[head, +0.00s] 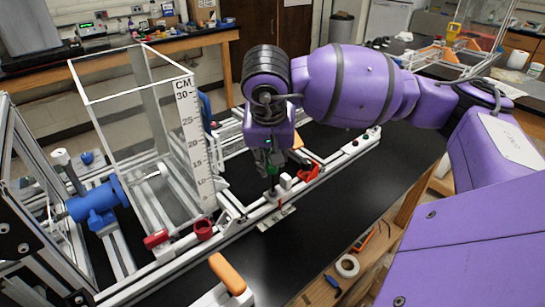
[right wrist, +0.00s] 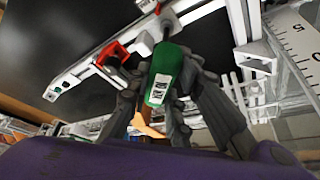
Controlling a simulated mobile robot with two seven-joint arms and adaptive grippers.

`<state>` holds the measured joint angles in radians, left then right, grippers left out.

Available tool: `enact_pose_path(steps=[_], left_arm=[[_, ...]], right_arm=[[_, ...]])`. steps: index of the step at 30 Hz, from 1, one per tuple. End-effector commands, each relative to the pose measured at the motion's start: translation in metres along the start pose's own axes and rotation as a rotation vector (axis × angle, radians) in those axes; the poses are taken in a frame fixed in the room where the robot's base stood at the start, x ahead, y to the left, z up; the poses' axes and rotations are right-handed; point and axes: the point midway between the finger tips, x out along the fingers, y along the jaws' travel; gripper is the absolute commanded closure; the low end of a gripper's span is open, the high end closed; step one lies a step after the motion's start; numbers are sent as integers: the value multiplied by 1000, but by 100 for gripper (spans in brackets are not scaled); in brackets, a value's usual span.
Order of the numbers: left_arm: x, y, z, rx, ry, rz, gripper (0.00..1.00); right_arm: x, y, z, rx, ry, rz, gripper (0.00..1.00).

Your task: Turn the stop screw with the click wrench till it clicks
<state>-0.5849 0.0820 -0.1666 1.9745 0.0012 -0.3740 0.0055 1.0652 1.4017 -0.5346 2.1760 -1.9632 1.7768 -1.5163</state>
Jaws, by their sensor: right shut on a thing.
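My right gripper (head: 271,163) points down over the front rail of the extrusion frame (head: 250,214). It is shut on the click wrench (right wrist: 168,65), whose green handle with a white label shows between the fingers in the right wrist view. In the head view only a bit of the green handle (head: 274,182) shows below the fingers. The wrench's dark shaft (right wrist: 164,24) runs on toward the rail. I cannot make out the stop screw; whether the wrench tip sits on it is unclear. My left gripper is out of view.
A red clamp part (head: 308,171) is close to the right of the gripper. A clear tank with a centimetre scale (head: 196,140) stands to the left. An orange handle (head: 227,273) is in front. A tape roll (head: 347,266) lies at lower right. The black tabletop (head: 350,190) is mostly clear.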

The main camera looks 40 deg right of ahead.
Motion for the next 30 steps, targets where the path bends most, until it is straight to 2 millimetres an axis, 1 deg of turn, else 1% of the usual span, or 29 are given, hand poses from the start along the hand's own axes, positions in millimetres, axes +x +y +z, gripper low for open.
enact_pose_path(steps=[10,18,25,30], left_arm=[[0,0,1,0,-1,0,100],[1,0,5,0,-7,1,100],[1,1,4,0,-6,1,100],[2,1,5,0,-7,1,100]], right_arm=[[1,0,2,15,-4,7,100],[2,0,2,129,-6,55,100],[2,0,2,135,-7,58,100],[2,0,2,239,-8,102,100]])
